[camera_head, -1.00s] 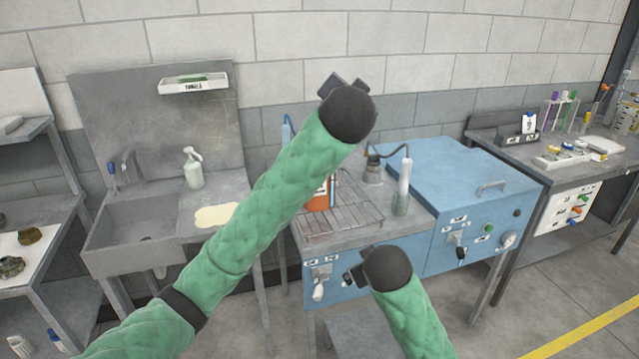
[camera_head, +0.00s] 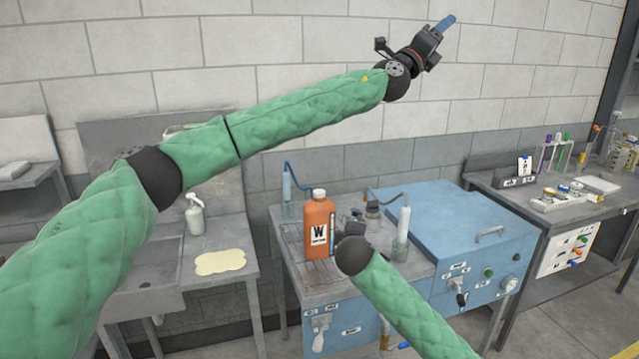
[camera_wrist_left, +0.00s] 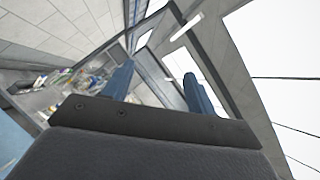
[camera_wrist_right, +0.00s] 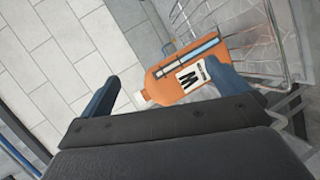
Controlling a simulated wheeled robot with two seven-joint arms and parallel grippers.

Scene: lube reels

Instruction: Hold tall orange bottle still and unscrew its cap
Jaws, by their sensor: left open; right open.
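The tall orange bottle (camera_head: 318,238) stands upright on the wire rack (camera_head: 322,272) of the blue bench, with its white cap (camera_head: 319,194) on top and a white W label. My left gripper (camera_head: 446,23) is open and empty, raised high to the right of the bottle, against the wall. In the left wrist view its blue fingers (camera_wrist_left: 157,85) have nothing between them.
A flask (camera_head: 373,215) and a probe in a beaker (camera_head: 402,235) stand right of the bottle. The blue lid (camera_head: 455,225) lies farther right.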

